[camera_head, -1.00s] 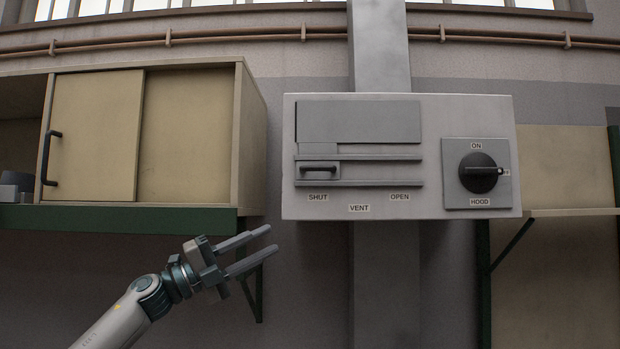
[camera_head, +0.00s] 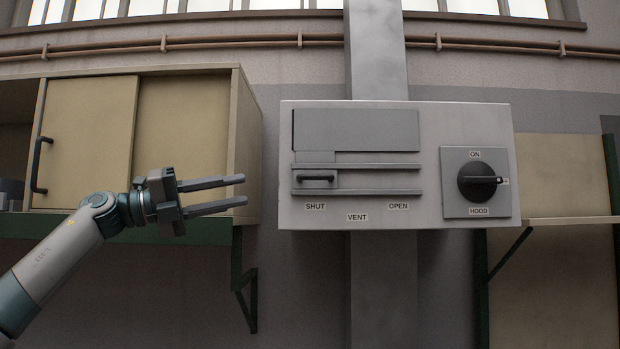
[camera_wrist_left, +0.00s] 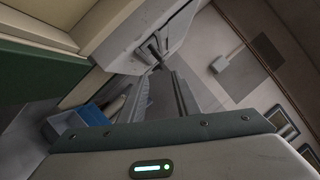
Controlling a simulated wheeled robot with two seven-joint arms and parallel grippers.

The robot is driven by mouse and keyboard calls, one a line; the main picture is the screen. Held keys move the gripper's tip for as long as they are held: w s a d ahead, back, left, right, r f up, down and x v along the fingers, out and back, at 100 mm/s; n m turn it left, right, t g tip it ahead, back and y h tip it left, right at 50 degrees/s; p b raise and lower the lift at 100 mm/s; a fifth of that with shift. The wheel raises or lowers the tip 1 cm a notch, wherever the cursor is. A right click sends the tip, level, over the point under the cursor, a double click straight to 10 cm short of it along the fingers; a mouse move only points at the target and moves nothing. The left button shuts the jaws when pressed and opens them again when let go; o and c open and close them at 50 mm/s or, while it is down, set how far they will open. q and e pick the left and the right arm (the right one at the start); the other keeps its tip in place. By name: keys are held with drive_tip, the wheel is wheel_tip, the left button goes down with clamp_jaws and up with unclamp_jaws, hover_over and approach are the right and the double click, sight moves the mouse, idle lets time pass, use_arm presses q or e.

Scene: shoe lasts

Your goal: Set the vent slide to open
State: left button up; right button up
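The vent slide's dark handle (camera_head: 316,178) is at the left end of its track (camera_head: 375,179), above the SHUT label (camera_head: 315,206). The OPEN label (camera_head: 398,206) is under the track's right end, and the VENT label (camera_head: 357,217) is below and between them. These are on the grey hood box (camera_head: 430,215). My left gripper (camera_head: 244,190) is open and empty, left of the box and about level with the handle, apart from it. In the left wrist view, its two fingers (camera_wrist_left: 160,88) stand apart with nothing held. My right gripper is not in view.
A dark rotary HOOD knob (camera_head: 478,182) is on the box's right side, with its pointer to the right. A cabinet with a sliding door (camera_head: 85,130) is behind my left arm. A blue bin (camera_wrist_left: 85,118) shows in the left wrist view. The wall below the box is clear.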

sight(303, 177)
use_arm(q)
drive_tip(key=p+x, duration=0.7)
drive_tip(key=x, duration=0.9)
drive_tip(key=shift+r, duration=0.2)
drive_tip(key=shift+w+d, duration=0.15)
drive_tip(key=shift+d, duration=0.45)
clamp_jaws()
